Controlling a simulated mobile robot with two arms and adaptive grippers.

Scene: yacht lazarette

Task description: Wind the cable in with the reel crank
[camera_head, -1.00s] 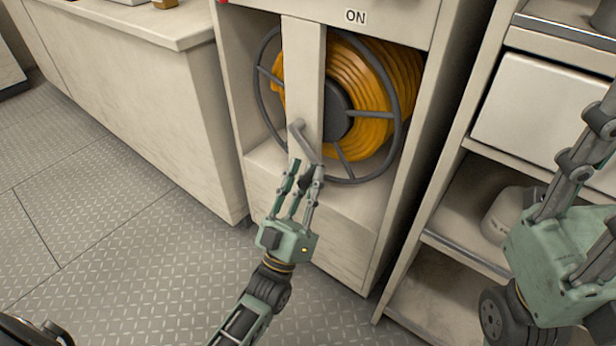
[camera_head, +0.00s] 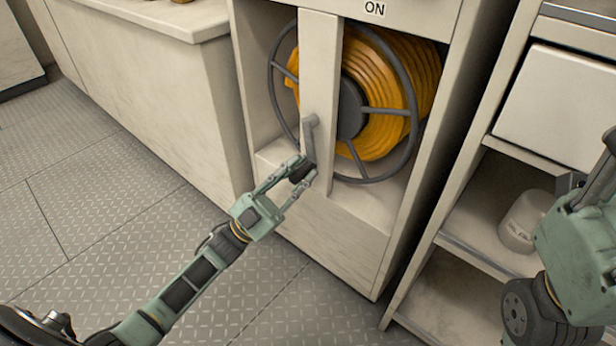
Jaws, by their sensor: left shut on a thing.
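The reel (camera_head: 413,112) is a grey spoked wheel wound with thick orange cable (camera_head: 385,75), set in a cream cabinet behind a vertical post (camera_head: 319,60). The grey crank (camera_head: 310,138) is mounted on the front of the post, its arm hanging almost straight down. My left gripper (camera_head: 301,175) is shut on the dark crank handle (camera_head: 302,170) at the arm's lower end, its fingers partly hiding it. My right gripper (camera_head: 597,185) is at the right edge, in front of the shelves and apart from the reel; its fingertips are cut off, so its opening is unclear.
An "ON" label (camera_head: 374,9) is above the reel. A shelf unit (camera_head: 470,250) on the right holds a white box (camera_head: 560,105) and a pale rounded container (camera_head: 524,220). A cream counter (camera_head: 150,90) stands left. The metal floor (camera_head: 90,215) at left is clear.

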